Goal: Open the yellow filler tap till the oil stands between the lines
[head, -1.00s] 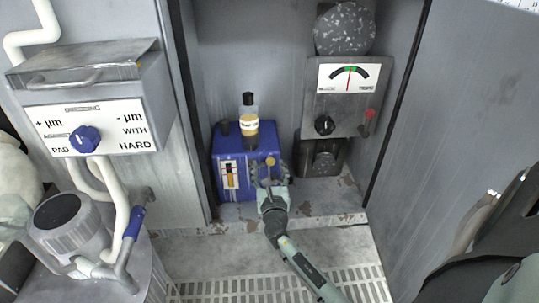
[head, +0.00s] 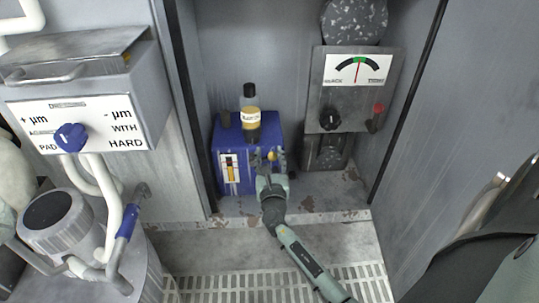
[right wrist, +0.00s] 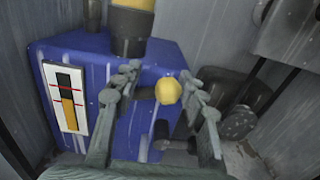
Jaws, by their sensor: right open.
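A blue oil tank (head: 232,150) stands on the cabinet floor, also seen in the right wrist view (right wrist: 110,75). Its front bears a white sight gauge (right wrist: 66,96) with red lines and an amber oil column in the lower part, dark above. The exact oil level against the lines is hard to read. The yellow filler tap (right wrist: 168,91) sticks out at the tank's right front as a round knob. My right gripper (right wrist: 160,90) is open, with one finger on each side of the knob and visible gaps. My left gripper is out of view.
To the right is a grey gauge panel (head: 355,92) with a black knob and a red part. The slotted floor in front (head: 250,285) is clear around my arm.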

